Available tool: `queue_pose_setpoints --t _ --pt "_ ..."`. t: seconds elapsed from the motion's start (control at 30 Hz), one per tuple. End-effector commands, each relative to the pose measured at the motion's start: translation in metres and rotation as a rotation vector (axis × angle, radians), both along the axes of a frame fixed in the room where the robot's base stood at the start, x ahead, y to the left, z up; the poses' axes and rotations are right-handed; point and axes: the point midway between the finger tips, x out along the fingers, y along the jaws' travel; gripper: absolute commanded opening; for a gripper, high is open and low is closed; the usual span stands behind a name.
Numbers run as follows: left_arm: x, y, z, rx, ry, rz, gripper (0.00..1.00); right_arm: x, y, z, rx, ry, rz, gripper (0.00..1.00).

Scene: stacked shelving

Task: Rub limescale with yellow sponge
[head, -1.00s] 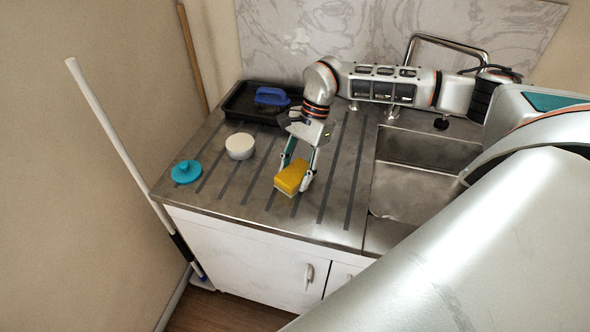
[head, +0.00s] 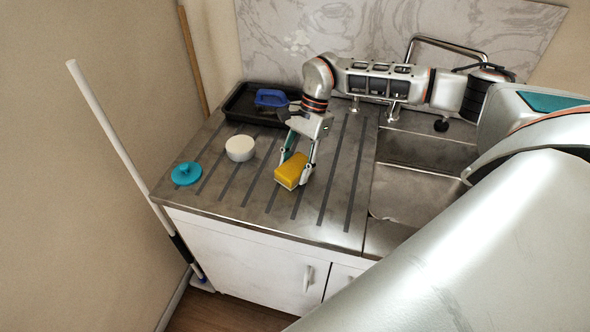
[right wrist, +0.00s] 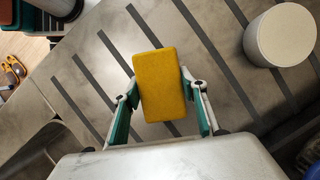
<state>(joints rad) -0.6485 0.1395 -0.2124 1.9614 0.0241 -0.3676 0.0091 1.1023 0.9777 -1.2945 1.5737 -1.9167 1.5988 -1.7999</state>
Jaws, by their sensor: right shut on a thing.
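The yellow sponge (head: 291,171), a block with a paler underside, is between the fingers of my right gripper (head: 295,165) over the ribbed steel drainboard (head: 262,196). The gripper is shut on its sides, and the right wrist view also shows the sponge (right wrist: 160,84) between the two green-padded fingers. I cannot tell whether the sponge touches the steel. A whitish patch that looks like limescale (head: 298,38) is on the marbled wall panel (head: 380,28) behind the counter. My left gripper is not in view.
A white round tub (head: 240,148) and a teal round lid-like thing (head: 186,173) stand left of the sponge. A black tray (head: 240,104) with a blue-handled brush (head: 271,97) is at the back. The sink (head: 415,185) and tap (head: 446,40) are right.

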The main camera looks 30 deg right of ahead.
Motion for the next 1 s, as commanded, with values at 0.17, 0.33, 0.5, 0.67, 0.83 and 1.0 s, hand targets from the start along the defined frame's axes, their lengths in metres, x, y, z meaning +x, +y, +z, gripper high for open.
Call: queue_pose_setpoints --t 0.17,0.33,0.5,0.67,0.83,1.0 --pt "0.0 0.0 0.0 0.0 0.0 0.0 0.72 -0.007 0.004 -0.001 0.001 0.002 0.002 0.25" --pt "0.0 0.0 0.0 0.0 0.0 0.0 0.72 -0.015 0.009 -0.003 0.0 0.002 0.001 0.25" --pt "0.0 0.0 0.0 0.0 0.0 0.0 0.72 -0.019 0.011 -0.003 0.001 0.001 0.001 0.25" --pt "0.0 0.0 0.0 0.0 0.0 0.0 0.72 -0.025 0.014 -0.004 0.0 0.002 0.001 0.25" --pt "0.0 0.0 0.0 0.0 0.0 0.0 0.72 -0.029 0.017 -0.005 0.001 0.004 0.002 0.25" --pt "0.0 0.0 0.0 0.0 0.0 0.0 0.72 -0.023 0.013 -0.005 -0.001 0.003 -0.001 0.25"
